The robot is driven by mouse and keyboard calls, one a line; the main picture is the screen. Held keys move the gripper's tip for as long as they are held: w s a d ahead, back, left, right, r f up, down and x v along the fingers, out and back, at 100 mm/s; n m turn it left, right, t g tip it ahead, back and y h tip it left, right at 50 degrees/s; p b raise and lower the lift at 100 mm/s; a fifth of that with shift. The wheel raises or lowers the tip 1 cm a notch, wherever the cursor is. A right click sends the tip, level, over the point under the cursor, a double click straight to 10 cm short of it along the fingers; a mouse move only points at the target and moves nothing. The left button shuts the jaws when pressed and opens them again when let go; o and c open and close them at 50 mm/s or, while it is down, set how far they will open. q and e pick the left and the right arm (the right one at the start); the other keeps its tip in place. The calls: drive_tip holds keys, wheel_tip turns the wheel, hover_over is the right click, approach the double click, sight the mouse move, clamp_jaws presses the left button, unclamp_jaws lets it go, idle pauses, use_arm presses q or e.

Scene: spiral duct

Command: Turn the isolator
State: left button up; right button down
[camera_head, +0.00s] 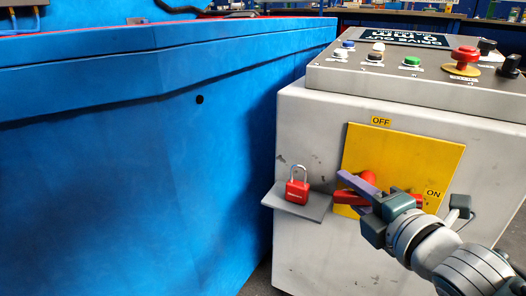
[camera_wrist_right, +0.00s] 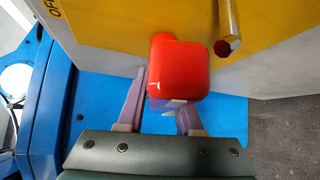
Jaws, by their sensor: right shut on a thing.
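The isolator is a red handle (camera_head: 346,197) on a yellow plate (camera_head: 393,152) on the front of a grey cabinet. The plate carries an OFF label (camera_head: 381,122) at its top and an ON label (camera_head: 432,193) at its right. My right gripper (camera_head: 356,187) lies across the handle and hides part of it. In the right wrist view the red handle (camera_wrist_right: 180,68) sits between the two purple fingers of my right gripper (camera_wrist_right: 163,104), which is shut on it. My left gripper is out of view.
A red padlock (camera_head: 297,188) stands on a small grey shelf (camera_head: 316,209) left of the plate. Buttons and a red emergency stop (camera_head: 465,59) are on the cabinet top. A large blue machine (camera_head: 140,150) fills the left. A brass-coloured rod (camera_wrist_right: 229,28) sticks out near the handle.

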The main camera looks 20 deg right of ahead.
drive_tip(key=n+g+p, duration=0.1)
drive_tip(key=g+p, duration=0.1)
drive_tip(key=p, duration=0.1)
drive_tip(key=n+g+h+p, duration=0.1)
drive_tip(key=g+p, duration=0.1)
drive_tip(key=p, duration=0.1)
drive_tip(key=n+g+h+p, duration=0.1)
drive_tip(key=n+g+p, duration=0.1)
drive_tip(key=shift+s+d+f+p, duration=0.25)
drive_tip(key=shift+d+p, duration=0.05)
drive_tip(key=shift+p, duration=0.1)
drive_tip(key=shift+s+f+n+g+h+p, duration=0.1)
drive_tip(key=shift+f+n+g+h+p, duration=0.05)
drive_tip(key=shift+n+g+h+p, duration=0.35)
drive_tip(key=shift+s+d+f+n+g+h, duration=0.15)
drive_tip(key=shift+n+g+h, duration=0.15)
drive_tip(key=shift+g+h, duration=0.15)
drive_tip(key=shift+s+d+f+n+g+h, duration=0.15)
drive_tip(key=shift+n+g+h, duration=0.2)
drive_tip(key=shift+g, duration=0.2)
drive_tip(key=shift+s+d+f+n+g+h, duration=0.1)
drive_tip(key=shift+s+n+g+h, duration=0.05)
drive_tip(key=shift+n+g+h, duration=0.3)
drive_tip(key=c, duration=0.8)
unclamp_jaws()
drive_tip(key=shift+o, duration=0.2)
drive_tip(key=shift+r, duration=0.1)
